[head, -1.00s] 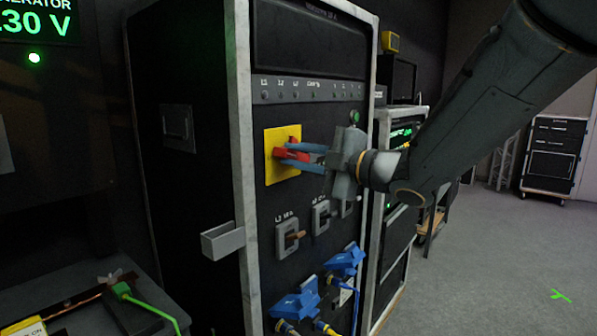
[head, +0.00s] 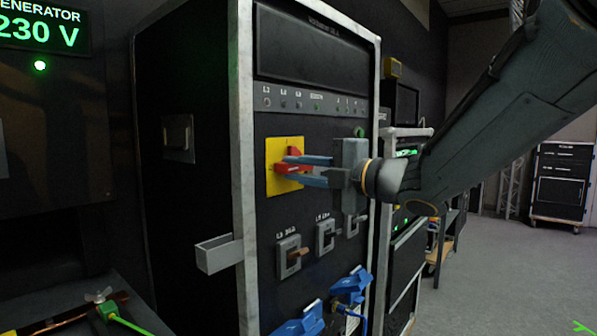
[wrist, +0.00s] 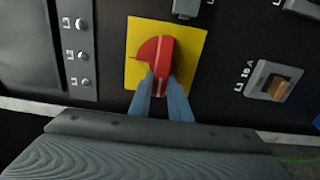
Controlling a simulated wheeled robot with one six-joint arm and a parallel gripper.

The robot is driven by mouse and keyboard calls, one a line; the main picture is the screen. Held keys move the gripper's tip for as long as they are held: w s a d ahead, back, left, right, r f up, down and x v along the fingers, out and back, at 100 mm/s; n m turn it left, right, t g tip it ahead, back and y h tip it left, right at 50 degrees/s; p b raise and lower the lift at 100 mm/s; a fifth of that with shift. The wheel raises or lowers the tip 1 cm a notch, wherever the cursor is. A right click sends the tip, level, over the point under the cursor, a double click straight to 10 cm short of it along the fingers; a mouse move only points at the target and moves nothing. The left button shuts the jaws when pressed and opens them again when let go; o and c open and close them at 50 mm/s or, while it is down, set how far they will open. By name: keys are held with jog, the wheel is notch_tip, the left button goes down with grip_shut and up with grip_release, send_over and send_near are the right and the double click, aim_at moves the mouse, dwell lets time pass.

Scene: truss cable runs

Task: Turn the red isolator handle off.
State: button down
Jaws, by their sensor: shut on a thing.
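The red isolator handle (head: 290,166) sits on a yellow square plate (head: 271,184) on the front of the black rack cabinet. In the wrist view the red handle (wrist: 161,62) stands lengthwise in the picture over a red round base, on the yellow plate (wrist: 190,38). My gripper (head: 300,169) reaches in from the right, and its two blue fingers are shut on the handle. In the wrist view the fingers (wrist: 161,82) lie on either side of the handle's near end. The fingers partly hide the handle in the head view.
Breaker switches (head: 289,257) sit below the plate, and blue connectors (head: 350,283) stick out lower down. A grey bracket (head: 220,254) juts from the cabinet's left edge. A generator panel (head: 45,110) reading 230 V is at left. Open floor (head: 487,265) lies at right.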

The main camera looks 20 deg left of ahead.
jog(key=c, duration=1.6)
grip_release()
jog(key=shift+c, duration=0.2)
jog(key=shift+d, duration=0.1)
jog(key=v, duration=0.7)
jog(key=shift+s+d, duration=0.15)
jog(key=shift+d, duration=0.15)
